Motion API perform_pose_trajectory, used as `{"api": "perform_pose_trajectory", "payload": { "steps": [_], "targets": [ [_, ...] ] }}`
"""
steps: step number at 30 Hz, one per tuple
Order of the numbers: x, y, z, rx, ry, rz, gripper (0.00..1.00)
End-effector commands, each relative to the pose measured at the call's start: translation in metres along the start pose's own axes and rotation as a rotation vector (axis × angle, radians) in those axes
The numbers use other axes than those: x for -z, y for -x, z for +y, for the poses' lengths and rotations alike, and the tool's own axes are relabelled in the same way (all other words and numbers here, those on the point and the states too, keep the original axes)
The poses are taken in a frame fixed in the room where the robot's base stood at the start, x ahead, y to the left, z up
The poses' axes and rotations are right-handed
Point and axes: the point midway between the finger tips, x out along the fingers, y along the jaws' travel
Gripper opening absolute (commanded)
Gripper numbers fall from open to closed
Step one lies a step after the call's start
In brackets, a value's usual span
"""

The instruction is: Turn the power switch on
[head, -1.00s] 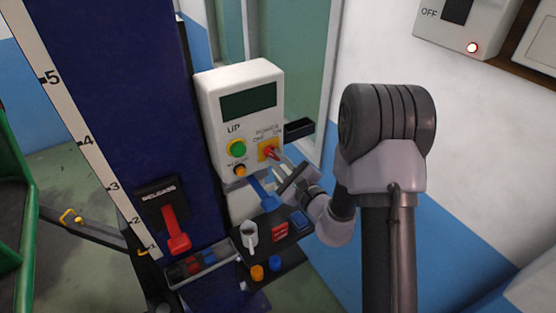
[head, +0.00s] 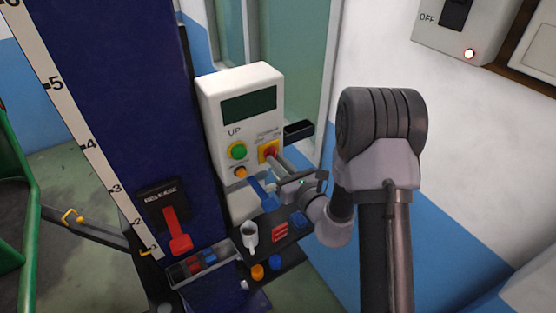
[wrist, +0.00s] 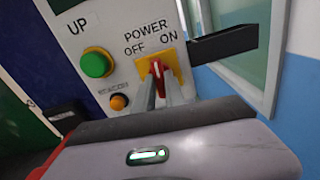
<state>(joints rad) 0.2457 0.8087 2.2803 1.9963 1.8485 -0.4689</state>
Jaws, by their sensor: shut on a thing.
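The power switch is a red rotary knob on a yellow plate (head: 263,154), on the front of a white control box (head: 211,108). In the wrist view the red knob (wrist: 156,70) points up between the OFF and ON labels; which one it is set to I cannot tell for sure. My gripper (head: 273,156) reaches in from the lower right. In the wrist view its two grey fingers (wrist: 160,90) stand on either side of the knob, closed on it. The fingers hide the lower part of the knob.
A green UP button (head: 237,151) and an orange button (head: 240,172) sit left of the knob. A black bar (head: 299,130) sticks out from the box's right side.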

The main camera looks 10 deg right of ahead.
Motion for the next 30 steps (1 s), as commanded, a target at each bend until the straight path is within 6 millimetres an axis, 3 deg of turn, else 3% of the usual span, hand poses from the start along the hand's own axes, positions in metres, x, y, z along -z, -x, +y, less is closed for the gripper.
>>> {"api": "perform_pose_trajectory", "payload": {
  "steps": [15, 30],
  "targets": [
    [-0.0010, 0.0002, 0.0002, 0.000, -0.435, 0.001, 0.00],
    [0.0004, 0.0001, 0.0000, 0.000, -0.616, 0.001, 0.00]
  ]
}}
